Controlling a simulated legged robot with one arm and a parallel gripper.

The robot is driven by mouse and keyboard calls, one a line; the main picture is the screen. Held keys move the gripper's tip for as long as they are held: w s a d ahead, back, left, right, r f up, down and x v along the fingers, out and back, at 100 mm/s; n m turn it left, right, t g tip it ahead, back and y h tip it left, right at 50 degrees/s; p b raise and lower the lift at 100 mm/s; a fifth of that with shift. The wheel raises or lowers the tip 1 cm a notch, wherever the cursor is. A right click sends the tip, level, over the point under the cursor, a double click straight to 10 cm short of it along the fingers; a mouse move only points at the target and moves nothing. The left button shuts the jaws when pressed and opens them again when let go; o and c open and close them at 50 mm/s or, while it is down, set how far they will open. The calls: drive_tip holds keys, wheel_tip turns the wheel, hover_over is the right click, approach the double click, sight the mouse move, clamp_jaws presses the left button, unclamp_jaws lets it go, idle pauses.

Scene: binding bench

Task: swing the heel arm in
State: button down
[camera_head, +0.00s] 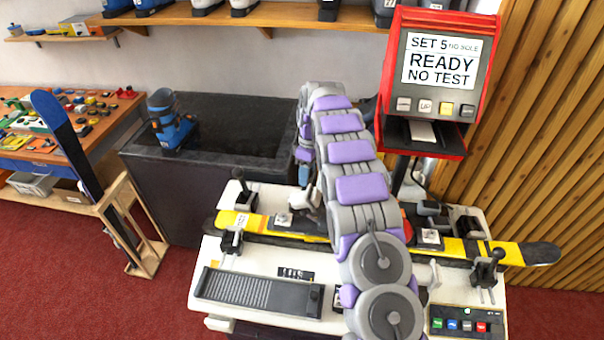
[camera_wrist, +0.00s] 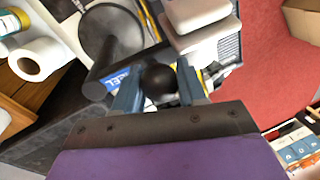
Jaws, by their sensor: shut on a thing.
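In the wrist view my gripper (camera_wrist: 160,88) has its two blue-grey fingers on either side of a round black knob (camera_wrist: 159,80) and is shut on it. I take this knob to be the heel arm's; the rest of that arm is mostly hidden. A blue label (camera_wrist: 117,80), partly covered, ends in "EL" beside the left finger. In the head view a pale grey piece (camera_head: 303,197) shows beside my arm, above the yellow ski (camera_head: 262,223) on the white bench (camera_head: 270,262). My own arm covers the middle of the bench, and the fingers are not clear there.
The red console (camera_head: 440,75) reads "SET 5 NO SOLE, READY, NO TEST". Black clamp levers (camera_head: 240,180) stand along the ski. A black counter (camera_head: 215,125) behind holds a blue boot (camera_head: 166,118). Red carpet (camera_head: 60,260) is open at the left front.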

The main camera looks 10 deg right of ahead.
drive_tip(key=shift+d+r+n, duration=0.2)
drive_tip(key=shift+d+n, duration=0.05)
drive_tip(key=shift+n, duration=0.15)
drive_tip(key=c, duration=1)
unclamp_jaws()
drive_tip(key=o, duration=0.3)
drive_tip(key=shift+d+f, duration=0.1)
wheel_tip(320, 180, up, 17)
drive_tip(key=w+d+p, duration=0.1)
drive_tip(key=w+p, duration=0.2)
drive_tip(key=p, duration=1.3)
drive_tip(key=shift+d+p, duration=0.4)
